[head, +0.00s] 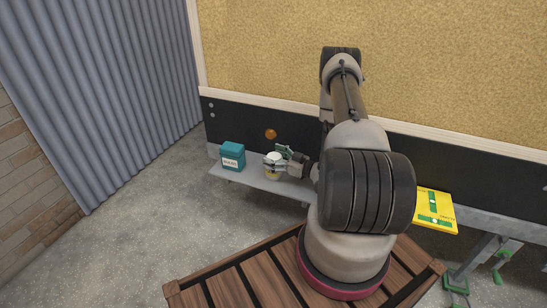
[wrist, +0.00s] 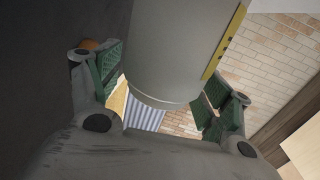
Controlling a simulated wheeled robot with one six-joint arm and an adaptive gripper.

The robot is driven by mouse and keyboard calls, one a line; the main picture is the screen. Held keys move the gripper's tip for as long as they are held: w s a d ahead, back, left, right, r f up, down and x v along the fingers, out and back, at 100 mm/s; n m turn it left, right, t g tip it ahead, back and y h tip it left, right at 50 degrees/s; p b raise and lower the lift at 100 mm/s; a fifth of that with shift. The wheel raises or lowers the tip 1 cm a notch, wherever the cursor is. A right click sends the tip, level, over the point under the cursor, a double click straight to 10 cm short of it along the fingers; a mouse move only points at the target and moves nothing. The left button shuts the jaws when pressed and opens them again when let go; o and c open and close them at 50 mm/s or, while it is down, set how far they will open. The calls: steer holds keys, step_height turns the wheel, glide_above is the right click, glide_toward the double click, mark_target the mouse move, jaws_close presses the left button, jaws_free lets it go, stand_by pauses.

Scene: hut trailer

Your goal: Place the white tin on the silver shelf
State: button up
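The white tin (head: 274,172), pale with a yellow marking, is at the silver shelf (head: 257,179) against the wall, right of a teal box. My gripper (head: 277,158) reaches it from the right, with green pads on either side. In the wrist view the tin (wrist: 180,50) is a large grey-white cylinder with a yellow strip.
A teal box (head: 232,156) with a white label stands on the shelf's left part. An orange knob (head: 271,134) is on the black wall panel above. A yellow board (head: 435,211) with green parts lies at the right. Open floor lies left of the shelf.

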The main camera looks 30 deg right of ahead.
steer(key=shift+r, duration=0.15)
steer(key=v, duration=1.2)
stand_by(0.3)
